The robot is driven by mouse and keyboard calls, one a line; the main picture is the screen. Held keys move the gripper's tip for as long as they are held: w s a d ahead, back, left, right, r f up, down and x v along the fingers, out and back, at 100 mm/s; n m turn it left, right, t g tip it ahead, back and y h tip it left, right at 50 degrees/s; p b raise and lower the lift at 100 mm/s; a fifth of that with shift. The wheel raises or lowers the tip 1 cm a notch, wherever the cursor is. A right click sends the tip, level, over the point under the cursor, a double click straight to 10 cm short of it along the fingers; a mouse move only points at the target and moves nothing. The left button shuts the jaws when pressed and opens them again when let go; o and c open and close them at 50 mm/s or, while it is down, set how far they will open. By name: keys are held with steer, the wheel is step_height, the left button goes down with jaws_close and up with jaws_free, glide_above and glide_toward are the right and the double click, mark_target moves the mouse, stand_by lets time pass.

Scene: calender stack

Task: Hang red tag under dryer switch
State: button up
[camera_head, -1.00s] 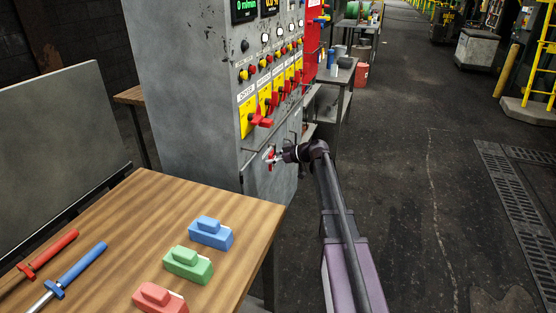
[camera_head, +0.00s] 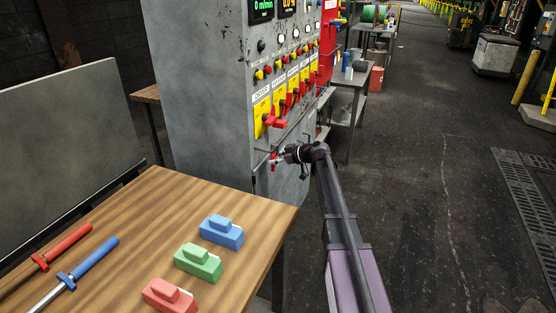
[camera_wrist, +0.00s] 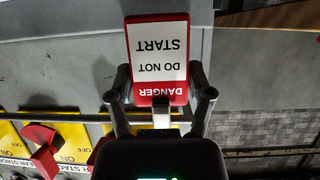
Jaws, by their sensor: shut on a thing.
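My gripper (camera_wrist: 160,92) is shut on the red tag (camera_wrist: 158,60), a red-bordered white card reading "DANGER DO NOT START", upside down in the wrist view. In the head view, my gripper (camera_head: 281,157) and the small, partly hidden tag (camera_head: 275,161) are in front of the grey cabinet, below the switch row. The dryer switch (camera_head: 271,121) has a red handle on a yellow plate (camera_head: 262,107), at the near end of the row. The tag is below it and apart from its handle. I cannot tell whether the tag touches the cabinet.
A thin rail (camera_head: 290,135) runs along the cabinet (camera_head: 205,100) under the switches. A wooden table (camera_head: 150,215) at left holds red, green and blue blocks and two handled tools.

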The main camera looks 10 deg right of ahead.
steer(key=shift+f, duration=0.15)
steer(key=o, duration=1.1)
steer(key=shift+s+d, duration=0.1)
steer(key=s+m+g+h+p, duration=0.2)
steer(key=s+p, duration=0.2)
steer(key=s, duration=0.6)
steer(key=s+a+r+m+g+h+p, duration=0.1)
steer(key=s+m+g+h+p, duration=0.1)
steer(key=s, duration=0.8)
steer(key=s+a+m+g+h+p, duration=0.1)
steer(key=s+m+h+p, duration=0.3)
steer(key=s, duration=0.6)
steer(key=shift+s+a+r+g+p, duration=0.1)
steer(key=shift+r+g+p, duration=0.1)
steer(key=shift+g+p, duration=0.65)
steer(key=s+m+h, duration=0.1)
steer(key=s, duration=0.1)
steer(key=s+d+r+m+h+p, duration=0.1)
steer(key=s, duration=0.2)
steer(key=s+d+m+g+p, duration=0.1)
steer(key=s, duration=0.1)
steer(key=shift+s+r+h, duration=0.25)
steer(key=shift+r+h, duration=0.05)
steer(key=shift+h, duration=0.1)
